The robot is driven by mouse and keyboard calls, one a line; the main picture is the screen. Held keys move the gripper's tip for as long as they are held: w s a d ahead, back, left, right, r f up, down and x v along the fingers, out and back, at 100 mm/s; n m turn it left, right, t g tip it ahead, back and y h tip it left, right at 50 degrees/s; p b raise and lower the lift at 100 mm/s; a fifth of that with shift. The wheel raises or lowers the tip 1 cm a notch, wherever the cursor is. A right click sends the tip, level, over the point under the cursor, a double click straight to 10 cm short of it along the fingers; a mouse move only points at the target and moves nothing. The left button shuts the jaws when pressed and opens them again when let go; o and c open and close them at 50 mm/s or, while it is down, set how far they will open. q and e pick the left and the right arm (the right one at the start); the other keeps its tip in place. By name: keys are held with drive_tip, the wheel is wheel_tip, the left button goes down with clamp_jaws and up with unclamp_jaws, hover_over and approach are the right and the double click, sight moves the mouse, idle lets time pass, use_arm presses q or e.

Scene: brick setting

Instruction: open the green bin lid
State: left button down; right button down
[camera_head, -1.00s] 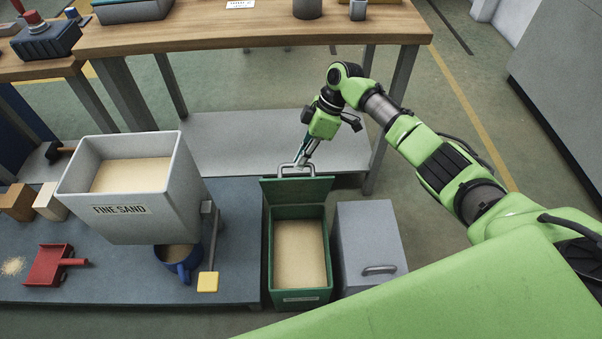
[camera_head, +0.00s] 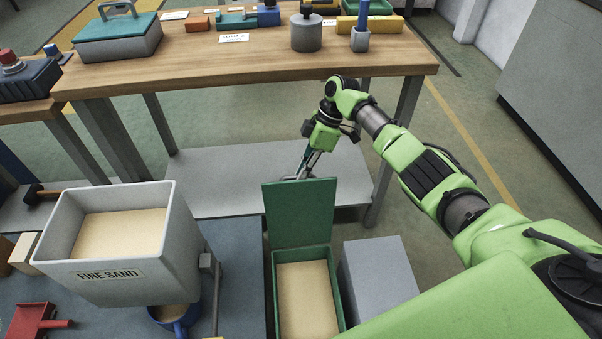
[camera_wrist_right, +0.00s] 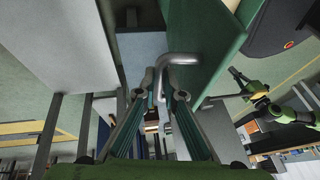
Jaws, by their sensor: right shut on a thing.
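The green bin (camera_head: 340,292) stands on the floor with sand inside. Its green lid (camera_head: 300,215) stands up roughly upright at the back edge of the bin, with its inner face toward me. My right gripper (camera_head: 302,172) is behind the top of the lid, its fingertips partly hidden by it. In the right wrist view the fingers (camera_wrist_right: 166,88) are shut on the lid's grey metal handle (camera_wrist_right: 178,60), beside the green lid panel (camera_wrist_right: 205,40).
A grey box (camera_head: 378,275) stands just right of the bin. A grey hopper of fine sand (camera_head: 120,285) stands to the left, above a blue mug (camera_head: 178,318). A wooden workbench (camera_head: 260,62) with a low grey shelf (camera_head: 225,170) lies behind the lid.

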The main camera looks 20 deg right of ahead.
drive_tip(key=shift+s+f, duration=0.35)
drive_tip(key=shift+f, duration=0.1)
drive_tip(key=c, duration=2.2)
unclamp_jaws()
drive_tip(key=shift+c, duration=0.2)
drive_tip(key=shift+o, duration=0.5)
drive_tip(key=shift+w+d, duration=0.1)
drive_tip(key=shift+w, duration=0.1)
drive_tip(key=shift+r, duration=0.1)
drive_tip(key=shift+r, duration=0.1)
drive_tip(key=shift+r, duration=0.2)
drive_tip(key=v, duration=1.1)
drive_tip(key=shift+w+r, duration=0.15)
drive_tip(key=shift+d, duration=0.15)
